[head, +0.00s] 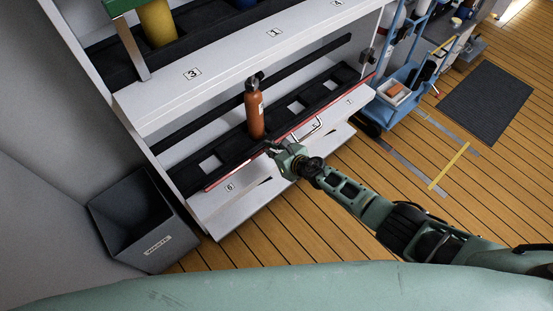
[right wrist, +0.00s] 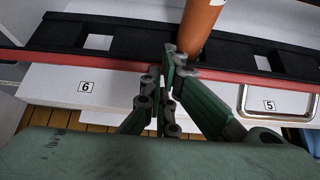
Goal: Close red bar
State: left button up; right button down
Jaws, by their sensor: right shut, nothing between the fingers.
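The red bar (head: 232,172) is a long thin strip along the front edge of the lower black rack (head: 232,149). It also runs across the right wrist view (right wrist: 60,62). My right gripper (head: 272,147) is at the bar, left of its middle, just in front of the orange cylinder. In the right wrist view the fingers (right wrist: 174,56) are together and empty. They overlap the bar there and hide a short piece of it; I cannot tell whether they touch it. Whether the bar is latched is not clear. My left gripper is not in view.
The orange cylinder (head: 254,112) stands upright in the rack behind the bar. A silver handle (head: 305,130) is on the white drawer front below. A grey waste bin (head: 150,244) stands at left, a blue cart (head: 400,105) at right. The wooden floor (head: 345,165) is open in front.

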jog(key=w+a+r, duration=0.2)
jog(key=w, duration=0.1)
jog(key=shift+w+a+r+b, duration=0.2)
jog(key=shift+w+a+r, duration=0.1)
jog(key=shift+w+a, duration=0.25)
jog(key=shift+w+a+r+b, duration=0.2)
jog(key=shift+w+a+r, duration=0.15)
jog(key=shift+w, duration=0.35)
jog(key=c, duration=2.5)
grip_release()
